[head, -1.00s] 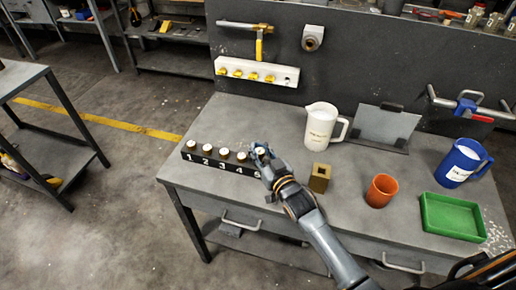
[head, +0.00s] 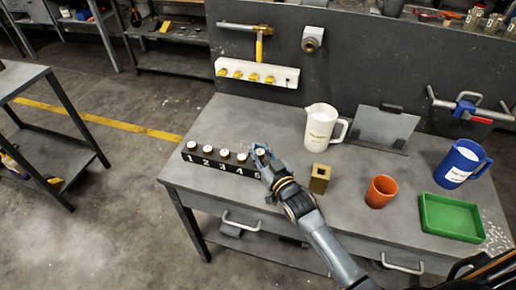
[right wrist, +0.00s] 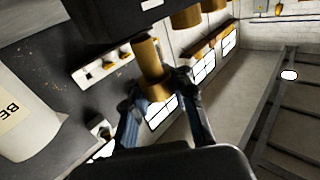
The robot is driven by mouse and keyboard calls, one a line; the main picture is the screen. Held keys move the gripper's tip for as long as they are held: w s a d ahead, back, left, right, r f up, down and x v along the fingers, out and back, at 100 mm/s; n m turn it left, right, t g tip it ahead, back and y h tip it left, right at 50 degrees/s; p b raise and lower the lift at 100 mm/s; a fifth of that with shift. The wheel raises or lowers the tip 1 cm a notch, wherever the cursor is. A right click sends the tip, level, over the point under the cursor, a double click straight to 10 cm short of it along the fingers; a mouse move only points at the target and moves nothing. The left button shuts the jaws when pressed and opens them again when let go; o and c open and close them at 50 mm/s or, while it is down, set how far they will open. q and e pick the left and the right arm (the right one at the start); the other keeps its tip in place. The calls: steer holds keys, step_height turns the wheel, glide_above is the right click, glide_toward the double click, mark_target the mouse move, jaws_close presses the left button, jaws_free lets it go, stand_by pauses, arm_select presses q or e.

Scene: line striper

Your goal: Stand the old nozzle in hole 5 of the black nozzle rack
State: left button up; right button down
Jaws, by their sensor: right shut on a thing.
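The black nozzle rack (head: 216,164) stands at the left front of the grey workbench, with white numbers on its face. White-topped brass nozzles stand in holes 1 to 4, such as the one at hole 1 (head: 191,145). My right gripper (head: 262,154) is at the rack's right end, by hole 5. It is shut on the old nozzle (head: 260,153), which also shows as a brass cylinder in the right wrist view (right wrist: 151,66), against the rack (right wrist: 105,18). The fingers partly cover it; I cannot tell how deep it sits. My left gripper is out of view.
A brass block with a square hole (head: 319,180) stands right of my right wrist. A white jug (head: 320,127), an orange cup (head: 381,191), a blue jug (head: 459,164) and a green tray (head: 451,234) stand farther right. The bench behind the rack is clear.

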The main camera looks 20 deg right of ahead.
steer(key=shift+s+f, duration=0.1)
steer(key=shift+f, duration=0.25)
stand_by(0.6)
steer(key=shift+f, duration=0.15)
stand_by(0.3)
steer(key=shift+f, duration=0.2)
stand_by(0.4)
steer(key=shift+r, duration=0.1)
steer(key=shift+r+p, duration=0.35)
steer(key=shift+p, duration=0.15)
steer(key=shift+r, duration=0.25)
stand_by(0.4)
stand_by(0.8)
steer(key=shift+f, duration=0.35)
stand_by(0.7)
steer(key=shift+f, duration=0.15)
stand_by(0.3)
